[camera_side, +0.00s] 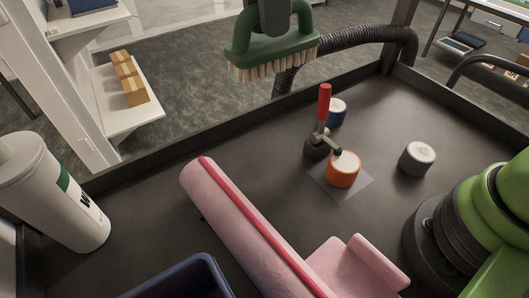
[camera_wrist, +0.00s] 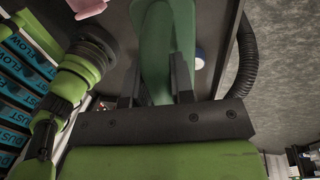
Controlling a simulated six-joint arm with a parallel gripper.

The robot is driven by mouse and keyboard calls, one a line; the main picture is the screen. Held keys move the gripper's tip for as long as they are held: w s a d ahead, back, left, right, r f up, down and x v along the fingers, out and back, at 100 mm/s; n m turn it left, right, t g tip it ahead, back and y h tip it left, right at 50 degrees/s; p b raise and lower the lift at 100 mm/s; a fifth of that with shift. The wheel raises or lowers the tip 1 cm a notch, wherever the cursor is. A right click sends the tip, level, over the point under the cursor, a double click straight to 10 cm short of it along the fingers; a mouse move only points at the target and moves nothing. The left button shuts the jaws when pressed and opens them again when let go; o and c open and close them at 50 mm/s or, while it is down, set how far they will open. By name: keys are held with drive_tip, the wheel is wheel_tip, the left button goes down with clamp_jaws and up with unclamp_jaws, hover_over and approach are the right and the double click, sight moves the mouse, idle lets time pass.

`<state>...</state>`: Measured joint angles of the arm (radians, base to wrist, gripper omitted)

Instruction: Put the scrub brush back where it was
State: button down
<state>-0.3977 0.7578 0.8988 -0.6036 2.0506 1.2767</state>
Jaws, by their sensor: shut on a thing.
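The scrub brush (camera_side: 272,45) has a green body with a looped handle and pale bristles pointing down. My gripper (camera_side: 275,17) is shut on its handle, holding it in the air near the far edge of the bench in the side view. In the wrist view the green brush (camera_wrist: 165,40) sits between the two dark fingers of my gripper (camera_wrist: 155,85). The bristles touch nothing that I can see. The frames do not show where the brush was before.
The dark bench (camera_side: 255,145) has a raised rim. On it are a red-handled clamp (camera_side: 324,105), an orange jar (camera_side: 343,170), a blue jar (camera_side: 337,113), a grey jar (camera_side: 416,160), a pink roll (camera_side: 235,215), a white bottle (camera_side: 55,195) and a blue bin (camera_side: 185,275). A black hose (camera_side: 370,36) runs behind.

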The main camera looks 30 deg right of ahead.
drive_tip(key=shift+w+a+f, duration=0.25)
drive_tip(key=shift+w+a, duration=0.1)
drive_tip(key=shift+a, duration=0.25)
drive_tip(key=w+x, duration=0.1)
drive_tip(key=x, duration=0.6)
drive_tip(key=w+x, duration=0.2)
drive_tip(key=x, duration=0.4)
drive_tip(key=w+f+x, duration=0.1)
drive_tip(key=x, duration=0.6)
drive_tip(key=shift+w+f, duration=0.15)
drive_tip(key=shift+f, duration=0.1)
drive_tip(key=c, duration=1)
unclamp_jaws()
drive_tip(key=shift+f, duration=0.15)
drive_tip(key=v, duration=1.2)
drive_tip(key=shift+d, duration=0.1)
drive_tip(key=shift+r, duration=0.2)
